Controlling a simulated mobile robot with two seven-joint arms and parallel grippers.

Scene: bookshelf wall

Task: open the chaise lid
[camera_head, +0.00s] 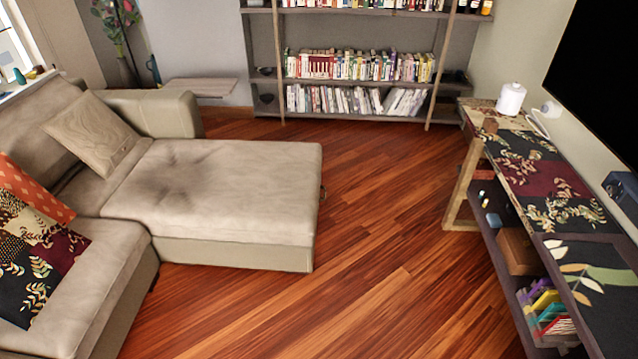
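The chaise lid (228,180) is the beige cushioned top of the chaise part of the sofa, at the left centre of the head view. It lies flat on the chaise base (235,253) and looks closed.
Wooden floor (380,250) lies clear between the chaise and the long console (500,270) on the right. A bookshelf (355,85) stands at the back wall. Cushions (95,132) lie on the sofa at left. A low bench (200,86) is behind the sofa.

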